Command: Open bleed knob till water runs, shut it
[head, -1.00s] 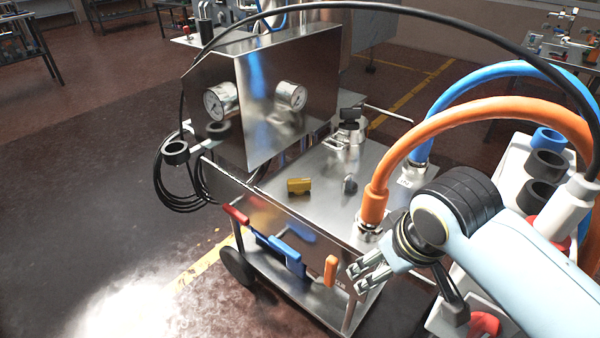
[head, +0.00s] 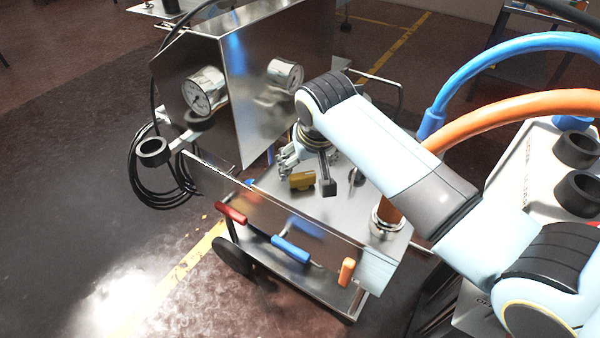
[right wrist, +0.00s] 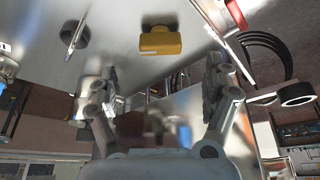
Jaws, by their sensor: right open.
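The metal cart top (head: 330,207) carries a yellow block-like fitting (head: 302,180) and a small grey knob (head: 357,176); I cannot tell which one is the bleed knob. In the right wrist view the yellow fitting (right wrist: 161,41) is near the top centre and the grey knob (right wrist: 75,36) is to its left. My right gripper (head: 287,160) is over the cart top, close to the yellow fitting in the picture. In the right wrist view its fingers (right wrist: 158,84) are spread, with nothing seen between them. No running water shows. My left gripper is out of view.
A steel box with two gauges (head: 204,92) stands at the cart's back left. Red (head: 231,213), blue (head: 291,248) and orange (head: 347,272) handles line the front. A blue hose (head: 490,55) and an orange hose (head: 510,115) arch at the right.

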